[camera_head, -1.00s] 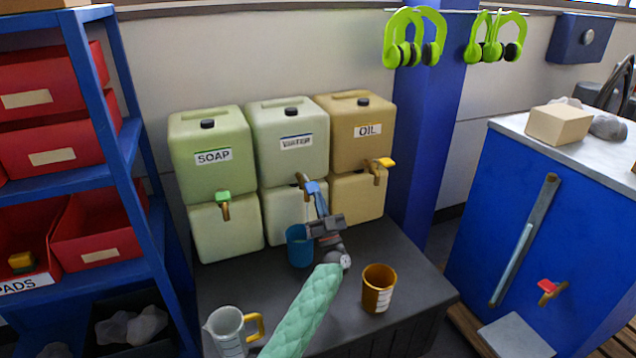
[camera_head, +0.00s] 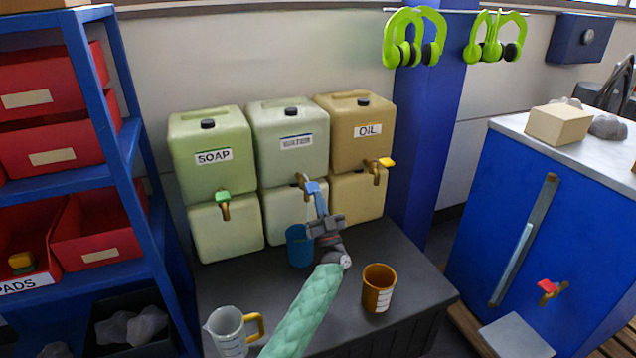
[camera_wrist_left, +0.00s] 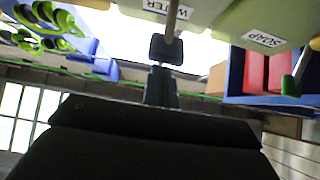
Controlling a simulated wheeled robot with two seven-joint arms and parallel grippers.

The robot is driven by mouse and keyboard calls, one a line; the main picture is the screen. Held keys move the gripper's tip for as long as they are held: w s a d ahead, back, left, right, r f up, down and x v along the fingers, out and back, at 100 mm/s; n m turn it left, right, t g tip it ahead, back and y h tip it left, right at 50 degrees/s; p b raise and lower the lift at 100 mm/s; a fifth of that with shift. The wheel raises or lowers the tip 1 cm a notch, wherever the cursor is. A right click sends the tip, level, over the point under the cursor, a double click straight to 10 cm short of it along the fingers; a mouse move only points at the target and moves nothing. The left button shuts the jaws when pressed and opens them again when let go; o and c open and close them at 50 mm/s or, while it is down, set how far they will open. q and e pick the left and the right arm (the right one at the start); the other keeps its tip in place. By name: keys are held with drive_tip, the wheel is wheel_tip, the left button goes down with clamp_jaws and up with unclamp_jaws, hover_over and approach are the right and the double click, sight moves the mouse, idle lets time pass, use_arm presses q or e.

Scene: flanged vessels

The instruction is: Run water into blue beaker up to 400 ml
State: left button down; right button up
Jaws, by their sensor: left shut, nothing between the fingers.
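The blue beaker (camera_head: 297,250) stands upright on the dark bench, below the water tap (camera_head: 302,181) with its blue handle (camera_head: 313,187). My left gripper (camera_head: 319,199) is shut and empty, its tip at or very near the blue handle; contact is not clear. The gripper and wrist partly cover the beaker's right side. The pale water tank (camera_head: 289,131) stands between the soap and oil tanks. In the left wrist view, the tank's WATER label (camera_wrist_left: 168,8) shows above the gripper. The beaker's level and marks are unreadable, and I cannot tell whether water flows. My right gripper is out of view.
An orange mug (camera_head: 378,288) stands to the right of my forearm and a clear jug (camera_head: 228,333) to the left. The soap tank (camera_head: 208,150) and oil tank (camera_head: 355,115) flank the water tank. A blue shelf (camera_head: 130,165) bounds the left side.

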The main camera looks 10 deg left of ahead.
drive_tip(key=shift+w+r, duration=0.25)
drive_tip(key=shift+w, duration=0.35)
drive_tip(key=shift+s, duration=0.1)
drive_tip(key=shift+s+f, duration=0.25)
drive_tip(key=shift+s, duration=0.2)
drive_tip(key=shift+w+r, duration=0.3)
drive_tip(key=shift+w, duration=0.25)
